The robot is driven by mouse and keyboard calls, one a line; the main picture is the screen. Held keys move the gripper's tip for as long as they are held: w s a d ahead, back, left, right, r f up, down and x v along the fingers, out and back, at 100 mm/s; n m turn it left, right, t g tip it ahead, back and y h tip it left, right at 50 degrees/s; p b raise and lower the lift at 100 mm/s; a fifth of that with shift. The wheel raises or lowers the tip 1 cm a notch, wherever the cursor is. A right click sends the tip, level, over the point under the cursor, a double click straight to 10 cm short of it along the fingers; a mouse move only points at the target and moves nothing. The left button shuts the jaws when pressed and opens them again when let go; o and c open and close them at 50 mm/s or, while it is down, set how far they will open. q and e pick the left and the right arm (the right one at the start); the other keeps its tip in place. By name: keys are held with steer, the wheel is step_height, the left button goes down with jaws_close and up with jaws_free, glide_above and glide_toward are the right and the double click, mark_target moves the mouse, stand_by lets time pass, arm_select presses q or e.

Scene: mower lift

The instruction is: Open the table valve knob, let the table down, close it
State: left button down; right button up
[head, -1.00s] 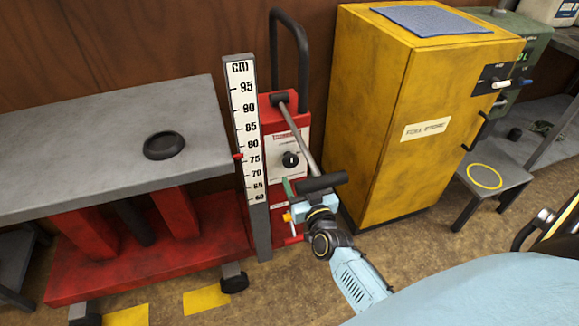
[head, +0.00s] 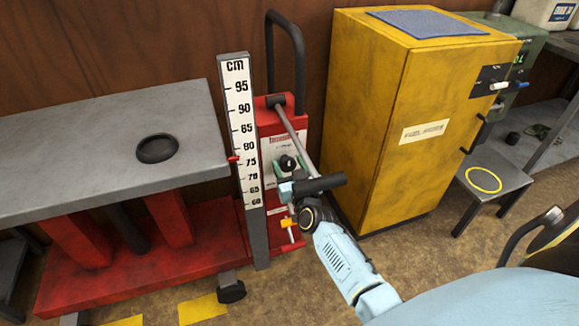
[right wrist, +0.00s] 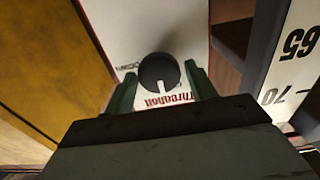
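The valve knob (head: 287,163) is black with a white mark, on the pale panel of the red lift post (head: 270,130). In the right wrist view the knob (right wrist: 158,72) sits between my two green fingers; its white mark points down in that picture. My right gripper (right wrist: 160,82) is open, with a gap on each side of the knob; contact is not visible. The grey table top (head: 90,140) stands raised on red legs. Its red pointer (head: 234,159) is just above 75 on the cm scale (head: 241,130). My left gripper is not in view.
A long lever with a black grip (head: 318,185) crosses in front of the post, close to my right wrist. A yellow cabinet (head: 375,120) stands right of the post. Open floor lies in front.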

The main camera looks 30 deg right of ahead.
steer(key=c, duration=0.7)
